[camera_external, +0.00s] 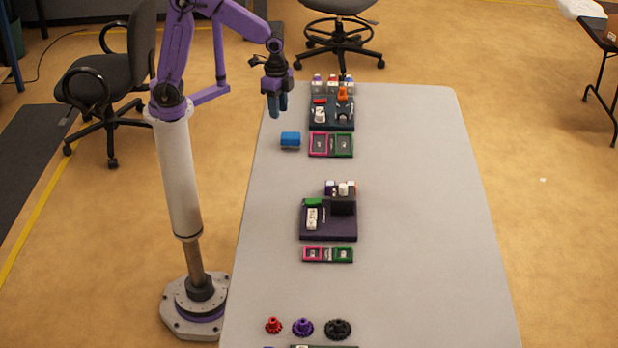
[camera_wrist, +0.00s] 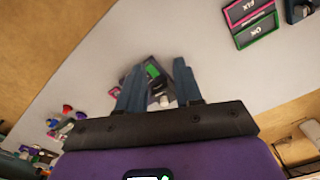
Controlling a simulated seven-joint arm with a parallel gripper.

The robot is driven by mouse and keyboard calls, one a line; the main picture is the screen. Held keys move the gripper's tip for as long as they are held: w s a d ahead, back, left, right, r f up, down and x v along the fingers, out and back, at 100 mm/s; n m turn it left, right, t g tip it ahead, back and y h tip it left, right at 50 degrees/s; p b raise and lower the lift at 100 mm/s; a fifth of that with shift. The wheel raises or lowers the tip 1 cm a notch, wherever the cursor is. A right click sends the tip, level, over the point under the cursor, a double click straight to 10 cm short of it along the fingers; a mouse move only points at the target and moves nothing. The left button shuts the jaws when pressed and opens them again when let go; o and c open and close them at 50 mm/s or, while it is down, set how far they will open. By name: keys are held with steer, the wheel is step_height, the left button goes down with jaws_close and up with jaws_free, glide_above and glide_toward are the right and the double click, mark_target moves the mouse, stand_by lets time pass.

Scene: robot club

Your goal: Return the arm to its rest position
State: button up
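My gripper (camera_external: 278,110) hangs over the far left part of the grey table (camera_external: 405,200) in the external view, with its blue fingers pointing down. A dark board with a green part (camera_wrist: 153,72) shows between the fingers, farther off. My arm stands raised on its column left of the table.
Dark boards with small parts stand at the back (camera_external: 320,124) and middle (camera_external: 315,231) of the table. Pink and green trays (camera_external: 343,144) (camera_external: 345,254) lie in front of them. Several gears (camera_external: 303,327) stand at the front. The table's right side is clear. Office chairs (camera_external: 110,75) stand beyond it.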

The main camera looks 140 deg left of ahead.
steer(key=s+d+n, duration=0.4)
steer(key=s+d, duration=0.2)
steer(key=s, duration=0.3)
steer(key=s+d+n, duration=0.5)
steer(key=s+d, duration=0.1)
steer(key=s, duration=0.2)
steer(key=shift+s+r, duration=0.25)
steer(key=shift+s, duration=0.15)
stand_by(0.6)
